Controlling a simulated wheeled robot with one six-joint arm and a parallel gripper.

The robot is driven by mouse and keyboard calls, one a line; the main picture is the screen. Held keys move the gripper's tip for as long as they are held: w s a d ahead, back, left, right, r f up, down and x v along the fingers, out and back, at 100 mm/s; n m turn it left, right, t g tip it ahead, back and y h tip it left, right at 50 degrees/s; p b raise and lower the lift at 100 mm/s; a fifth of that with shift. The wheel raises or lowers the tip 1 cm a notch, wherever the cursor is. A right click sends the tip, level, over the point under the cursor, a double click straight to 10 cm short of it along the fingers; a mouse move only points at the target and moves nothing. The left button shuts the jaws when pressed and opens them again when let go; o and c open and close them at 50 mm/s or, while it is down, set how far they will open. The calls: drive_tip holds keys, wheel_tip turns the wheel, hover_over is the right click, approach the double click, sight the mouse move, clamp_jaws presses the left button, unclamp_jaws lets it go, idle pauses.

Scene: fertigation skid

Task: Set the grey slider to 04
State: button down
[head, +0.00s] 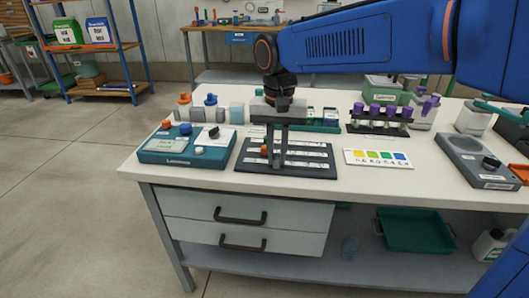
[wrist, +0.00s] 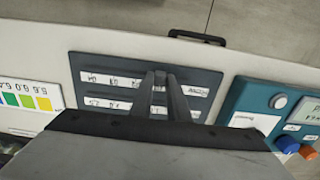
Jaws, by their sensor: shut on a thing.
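The dark slider panel (head: 240,165) lies on the bench, with rows of slots and white label strips. It also shows in the wrist view (wrist: 215,88), turned upside down. My gripper (head: 276,166) points straight down over its near row. In the wrist view my gripper's fingertips (wrist: 161,76) are close together on the small grey slider (wrist: 159,74), near the middle of that row. The fingers hide most of the slider and the labels beside it. An orange slider (head: 264,151) sits in a row farther back, just left of the fingers. The label figures are too small to read surely.
A teal device with knobs (head: 180,158) stands close left of the panel. A colour chart card (head: 378,158) lies to the right. A rack of purple-capped tubes (head: 380,125) stands behind it. A grey meter (head: 475,165) is farther right. The bench's front strip is clear.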

drive_tip(key=d, duration=0.8)
drive_tip(key=s+d, duration=0.1)
drive_tip(key=d, duration=0.3)
drive_tip(key=shift+d, duration=0.2)
drive_tip(key=c, duration=1.7)
unclamp_jaws()
drive_tip(key=shift+d, duration=0.1)
drive_tip(key=shift+r, duration=0.1)
wheel_tip(320, 180, up, 17)
drive_tip(key=shift+r, duration=0.1)
